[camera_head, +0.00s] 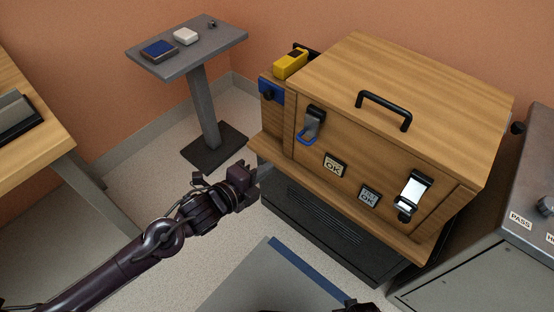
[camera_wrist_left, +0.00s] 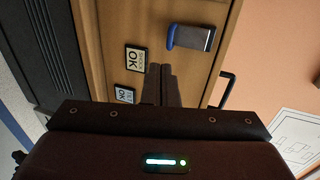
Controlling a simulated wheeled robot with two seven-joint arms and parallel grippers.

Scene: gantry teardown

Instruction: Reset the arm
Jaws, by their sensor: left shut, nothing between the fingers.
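A wooden case (camera_head: 440,90) with a black top handle (camera_head: 384,108) stands on a wooden shelf. Its front has a left latch (camera_head: 312,125) with a blue loop, a right latch (camera_head: 412,195) with a bright metal plate, and two small plates, one reading OK (camera_head: 335,165). My left gripper (camera_head: 254,181) is in front of and left of the case, apart from it. In the left wrist view its fingers (camera_wrist_left: 162,84) are together and empty, pointing towards the case front. The blue-edged latch (camera_wrist_left: 190,38) shows beyond them. My right gripper is not seen; only a dark part shows at the head view's bottom edge.
A yellow device (camera_head: 290,64) sits behind the case's left side. A grey pedestal table (camera_head: 205,52) with small items stands at the back. A wooden table (camera_head: 30,150) is at left. A grey cabinet (camera_head: 460,280) with a PASS label is at right.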

